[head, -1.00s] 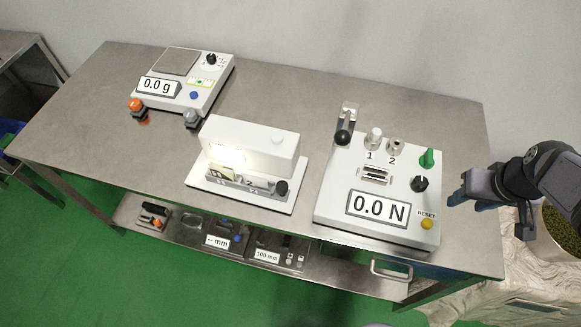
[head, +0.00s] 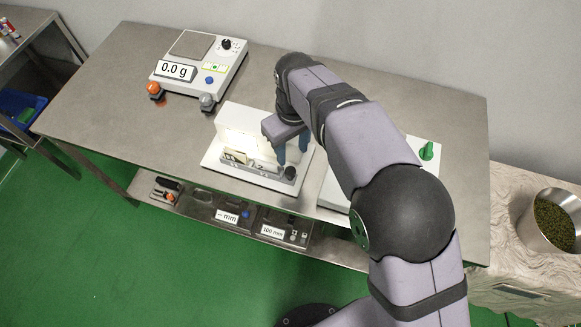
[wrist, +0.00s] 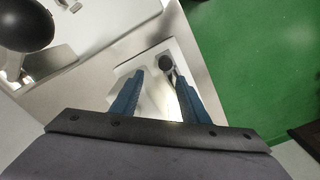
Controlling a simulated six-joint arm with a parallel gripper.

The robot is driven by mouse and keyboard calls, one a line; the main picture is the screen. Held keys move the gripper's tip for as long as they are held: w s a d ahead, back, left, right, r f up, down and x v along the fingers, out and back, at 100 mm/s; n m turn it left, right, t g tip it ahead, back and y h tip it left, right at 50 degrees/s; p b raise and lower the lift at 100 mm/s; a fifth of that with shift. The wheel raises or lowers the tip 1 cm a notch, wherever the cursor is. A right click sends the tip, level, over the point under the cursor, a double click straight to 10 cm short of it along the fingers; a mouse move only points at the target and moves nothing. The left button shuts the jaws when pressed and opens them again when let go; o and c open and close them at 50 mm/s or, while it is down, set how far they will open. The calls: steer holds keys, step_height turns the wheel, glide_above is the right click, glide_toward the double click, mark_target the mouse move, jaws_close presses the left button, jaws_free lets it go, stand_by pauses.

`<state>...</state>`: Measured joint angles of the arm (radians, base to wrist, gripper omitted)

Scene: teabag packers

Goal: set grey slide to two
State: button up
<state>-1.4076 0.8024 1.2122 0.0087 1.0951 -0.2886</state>
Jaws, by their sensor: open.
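The grey slide (head: 262,167) lies along the front of a white lamp-like box (head: 240,122) on a white base (head: 212,160). Its round black knob (head: 290,173) is at the right end. My gripper (head: 291,150) is open and points down over the right end of this box, just behind and above the knob. In the wrist view the knob (wrist: 166,62) shows just beyond the tips of my two blue fingers (wrist: 158,76), apart from them. The fingers hold nothing. Part of the box and its number marks are hidden or too small to read.
My arm crosses the right side and hides most of the white force tester; its green knob (head: 427,150) shows. A scale (head: 207,62) stands at the back left, with an orange knob (head: 155,89) and grey knob (head: 207,101) at its front. A pot (head: 553,220) stands far right.

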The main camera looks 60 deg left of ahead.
mark_target(290, 170)
steer(key=shift+s+d+f, duration=0.15)
steer(key=shift+s+d, duration=0.2)
steer(key=shift+s, duration=0.15)
steer(key=shift+f+p, duration=1.05)
steer(key=shift+f, duration=2.6)
jaws_close()
